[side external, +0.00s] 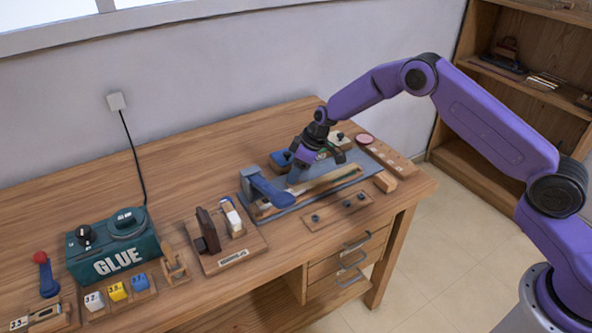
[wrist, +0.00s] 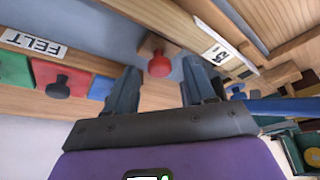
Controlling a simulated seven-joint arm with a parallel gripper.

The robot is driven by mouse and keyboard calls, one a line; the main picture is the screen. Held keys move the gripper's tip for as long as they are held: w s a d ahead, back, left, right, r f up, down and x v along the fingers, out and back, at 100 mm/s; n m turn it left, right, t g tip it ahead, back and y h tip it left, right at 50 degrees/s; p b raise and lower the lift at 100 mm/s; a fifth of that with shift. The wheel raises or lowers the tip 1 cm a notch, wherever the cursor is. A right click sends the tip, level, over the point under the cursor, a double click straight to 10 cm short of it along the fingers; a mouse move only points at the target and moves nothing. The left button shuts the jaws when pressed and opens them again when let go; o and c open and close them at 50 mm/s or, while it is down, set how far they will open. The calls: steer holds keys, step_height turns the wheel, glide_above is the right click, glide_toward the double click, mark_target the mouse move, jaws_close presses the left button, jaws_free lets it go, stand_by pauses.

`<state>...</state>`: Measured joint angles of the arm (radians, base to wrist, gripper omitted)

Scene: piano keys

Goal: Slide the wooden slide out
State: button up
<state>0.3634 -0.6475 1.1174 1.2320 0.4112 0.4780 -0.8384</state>
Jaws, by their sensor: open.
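My gripper (side external: 312,171) is over the grey-blue fixture plate (side external: 352,178) near the right end of the bench, its fingers pointing down. In the wrist view my gripper (wrist: 161,68) has its two fingers apart. A small wooden block with a red knob (wrist: 159,66) shows between the fingertips; nothing is visibly gripped. I cannot tell whether the fingers touch it. A long pale wooden piece with a "B" label (wrist: 212,44) lies beside it. The long wooden piece (side external: 325,184) lies along the plate in the side view. Which piece is the slide is not clear.
A blue lever-like tool (side external: 267,188) stands at the plate's left end. A wooden block (side external: 385,181) lies near the bench's right edge. A FELT tray holds a red pad (wrist: 60,78). A green GLUE box (side external: 112,246) is far left. Bare bench lies behind the fixtures.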

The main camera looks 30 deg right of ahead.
steer(key=shift+f, duration=0.1)
steer(key=shift+c, duration=0.3)
jaws_close()
steer(key=d, duration=0.7)
steer(key=shift+d, duration=0.25)
steer(key=shift+o, duration=0.3)
jaws_free()
steer(key=shift+d, duration=0.1)
steer(key=v, duration=1.7)
steer(key=shift+r, duration=0.2)
